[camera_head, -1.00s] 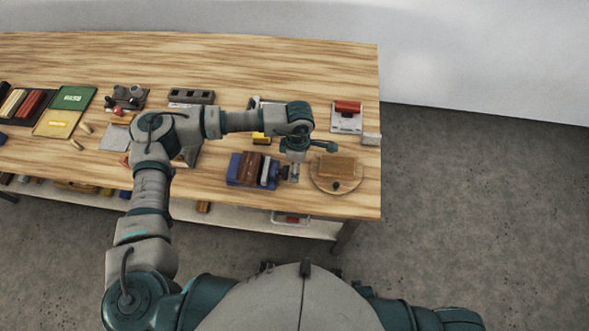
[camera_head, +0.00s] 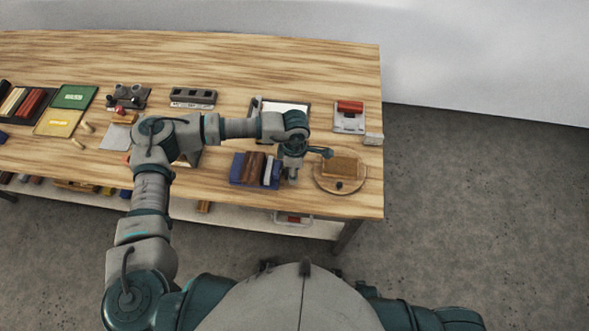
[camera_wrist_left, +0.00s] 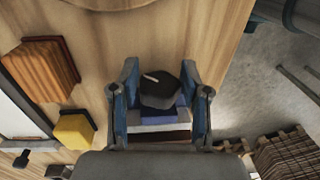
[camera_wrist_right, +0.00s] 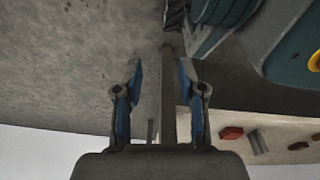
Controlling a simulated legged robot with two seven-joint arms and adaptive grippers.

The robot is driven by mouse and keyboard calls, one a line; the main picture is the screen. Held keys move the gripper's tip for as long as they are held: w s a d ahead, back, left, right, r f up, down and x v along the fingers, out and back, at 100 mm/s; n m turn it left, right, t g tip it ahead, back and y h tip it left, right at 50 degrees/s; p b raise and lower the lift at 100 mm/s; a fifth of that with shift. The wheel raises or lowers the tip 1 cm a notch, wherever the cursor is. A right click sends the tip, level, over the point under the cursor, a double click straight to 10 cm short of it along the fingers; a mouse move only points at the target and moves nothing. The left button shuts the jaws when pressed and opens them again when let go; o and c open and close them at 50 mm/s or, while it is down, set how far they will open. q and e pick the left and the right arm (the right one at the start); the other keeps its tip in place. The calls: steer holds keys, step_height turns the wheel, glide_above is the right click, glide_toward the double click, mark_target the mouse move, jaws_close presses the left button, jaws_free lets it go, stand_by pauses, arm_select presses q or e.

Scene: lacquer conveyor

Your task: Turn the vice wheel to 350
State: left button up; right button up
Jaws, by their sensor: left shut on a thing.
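The vice (camera_head: 239,168) is a blue body with brown and light jaw pieces, standing near the front edge of the bench. Its wheel is a dark, faceted knob (camera_wrist_left: 160,90) with a white mark line, seen in the left wrist view at the right-hand end of the vice. My left gripper (camera_head: 292,176) points down at that end, and its two blue fingers (camera_wrist_left: 160,84) are shut on the wheel, one on each side. The number that the mark points to cannot be read. My right gripper (camera_wrist_right: 160,76) is open and empty, low beside the bench.
A round wooden board (camera_head: 318,183) with a block sits close right of the left gripper. A yellow block (camera_wrist_left: 74,130) lies near the vice. The bench (camera_head: 230,60) is clear at the back.

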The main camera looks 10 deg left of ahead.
arm_select(q)
steer(key=shift+w+a, duration=0.1)
steer(key=shift+a, duration=1.05)
arm_select(e)
steer(key=a, duration=0.4)
arm_select(q)
steer(key=shift+d, duration=0.2)
steer(key=g+b, duration=0.1)
steer(key=g, duration=0.1)
steer(key=g+b, duration=0.2)
steer(key=shift+w+d+f, duration=0.1)
steer(key=shift+w+f, duration=0.1)
steer(key=shift+f, duration=0.15)
steer(key=g+b, duration=0.2)
steer(key=b, duration=0.1)
steer(key=shift+w+g, duration=0.1)
steer(key=shift+g, duration=0.2)
steer(key=shift+r, duration=0.15)
arm_select(e)
steer(key=w+r, duration=0.3)
steer(key=r, duration=0.4)
steer(key=w+r, duration=0.3)
steer(key=r, duration=0.5)
steer(key=shift+w+r+t, duration=0.3)
steer(key=shift+w, duration=0.1)
